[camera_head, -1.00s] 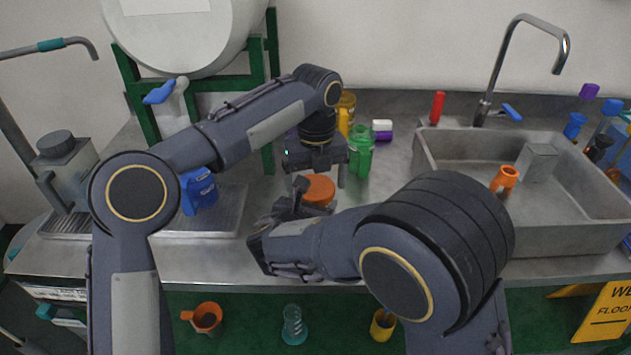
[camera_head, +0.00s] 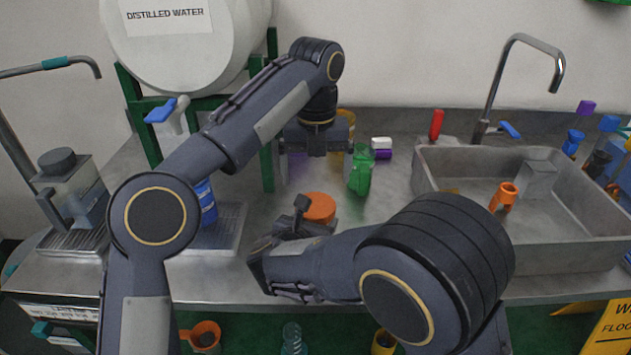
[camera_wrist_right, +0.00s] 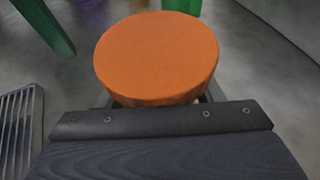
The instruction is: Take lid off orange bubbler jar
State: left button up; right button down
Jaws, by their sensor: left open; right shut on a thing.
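The orange bubbler jar shows its round orange lid (camera_head: 320,207) on the counter in the head view. The lid sits on top, and the jar body is mostly hidden beneath it and behind my right gripper. In the right wrist view the lid (camera_wrist_right: 155,55) fills the upper middle, seen from above at a slant. My right gripper (camera_head: 300,222) is shut on the orange bubbler jar, though its fingertips are largely hidden. My left gripper (camera_head: 318,142) is open and empty, pointing down above and behind the lid, clear of it.
A green container (camera_head: 361,172) stands just behind and right of the jar. White and purple pieces (camera_head: 381,148) lie behind it. The sink (camera_head: 470,235) is at the right. A blue container (camera_head: 206,203) is left, on a metal grate. The counter between is bare.

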aim_at(316, 204)
pick_arm(q)
notch_tip(316, 204, down, 8)
jog(key=shift+r, duration=0.2)
dwell(0.3)
jog(key=shift+c, duration=0.3)
jog(key=c, duration=0.9)
jog(key=n, duration=0.3)
jog(key=shift+c, duration=0.2)
jog(key=o, duration=1.1)
